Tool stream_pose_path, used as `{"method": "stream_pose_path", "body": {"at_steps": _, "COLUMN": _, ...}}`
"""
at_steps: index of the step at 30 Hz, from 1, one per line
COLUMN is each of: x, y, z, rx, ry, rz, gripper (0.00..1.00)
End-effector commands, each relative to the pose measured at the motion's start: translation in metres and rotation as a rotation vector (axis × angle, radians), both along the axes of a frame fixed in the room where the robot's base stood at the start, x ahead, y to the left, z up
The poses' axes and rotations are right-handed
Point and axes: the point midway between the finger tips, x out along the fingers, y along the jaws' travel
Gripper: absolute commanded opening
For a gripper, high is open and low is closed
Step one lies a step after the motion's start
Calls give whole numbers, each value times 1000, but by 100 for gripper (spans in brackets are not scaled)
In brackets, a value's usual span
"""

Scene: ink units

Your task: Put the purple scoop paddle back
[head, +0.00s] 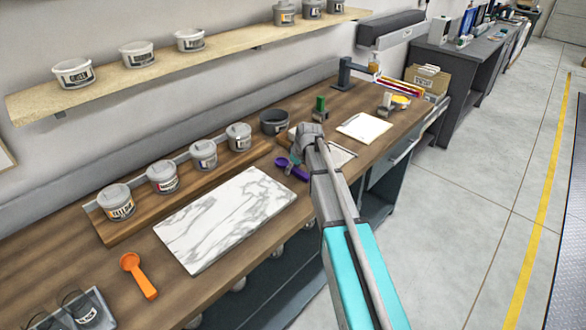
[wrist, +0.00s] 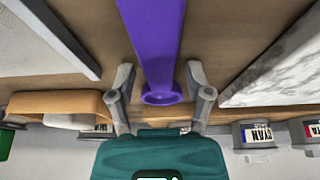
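The purple scoop paddle (head: 292,169) lies on the wooden bench just right of the marble slab in the head view. In the wrist view its purple handle (wrist: 155,45) runs down from the top edge to a rounded end with a hole. My gripper (wrist: 160,78) is open, with one finger on each side of that handle end. Gaps show between the handle and both fingers, and no grip on it is seen. In the head view my gripper (head: 297,153) is low over the bench beside the paddle, partly covered by my wrist.
The marble slab (head: 225,218) and a wooden riser with several lidded tubs (head: 163,178) stand to the left. An orange scoop (head: 138,276) lies at the front left. A dark open bowl (head: 274,122), a green-handled tool (head: 319,108) and a white sheet (head: 364,128) are nearby.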

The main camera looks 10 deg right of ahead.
Motion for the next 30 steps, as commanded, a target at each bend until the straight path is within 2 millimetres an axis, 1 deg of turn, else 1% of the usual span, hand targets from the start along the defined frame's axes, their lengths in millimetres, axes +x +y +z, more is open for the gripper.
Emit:
{"method": "stream_pose_path", "body": {"at_steps": 8, "x": 0, "y": 0, "z": 0, "rx": 0, "ry": 0, "rz": 0, "gripper": 67}}
{"method": "stream_pose_path", "body": {"at_steps": 14, "x": 0, "y": 2, "z": 5, "rx": 0, "ry": 0, "rz": 1, "gripper": 67}}
{"method": "stream_pose_path", "body": {"at_steps": 20, "x": -4, "y": -1, "z": 16, "rx": 0, "ry": 0, "rz": 1, "gripper": 67}}
{"method": "stream_pose_path", "body": {"at_steps": 30, "x": -12, "y": -7, "z": 44, "rx": 0, "ry": 0, "rz": 1, "gripper": 67}}
